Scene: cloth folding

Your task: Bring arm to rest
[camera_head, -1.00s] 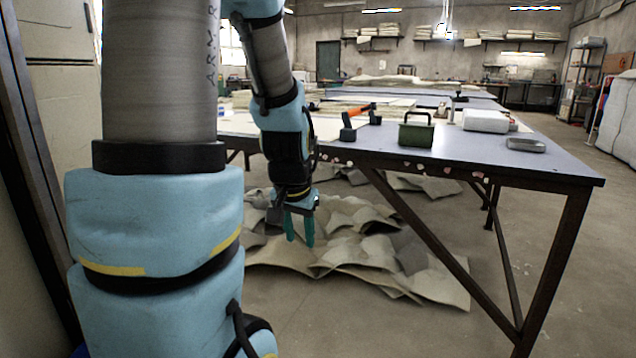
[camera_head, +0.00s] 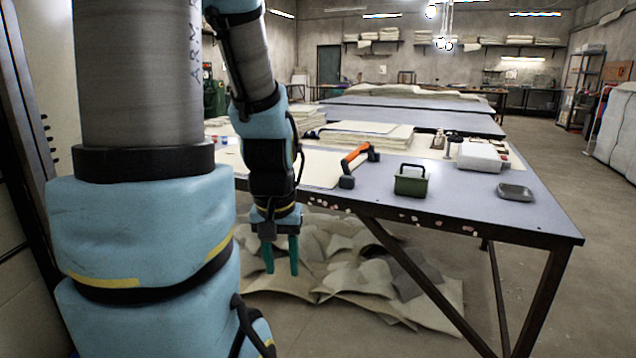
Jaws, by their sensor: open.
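My gripper (camera_head: 281,256) hangs downward at the end of my blue and grey arm. Its two teal fingers are apart with nothing between them. It is in front of the near edge of the grey table (camera_head: 480,203), below the level of the table top. Crumpled pale cloth sheets (camera_head: 335,262) lie on the floor under and behind the gripper; I cannot tell the gap between fingertips and cloth.
On the table are an orange-handled tool (camera_head: 356,158), a green bin (camera_head: 411,181), a metal tray (camera_head: 515,192), a white box (camera_head: 480,157) and stacked cloths (camera_head: 365,136). Table legs (camera_head: 543,300) stand at right. The floor (camera_head: 590,235) right of the table is clear.

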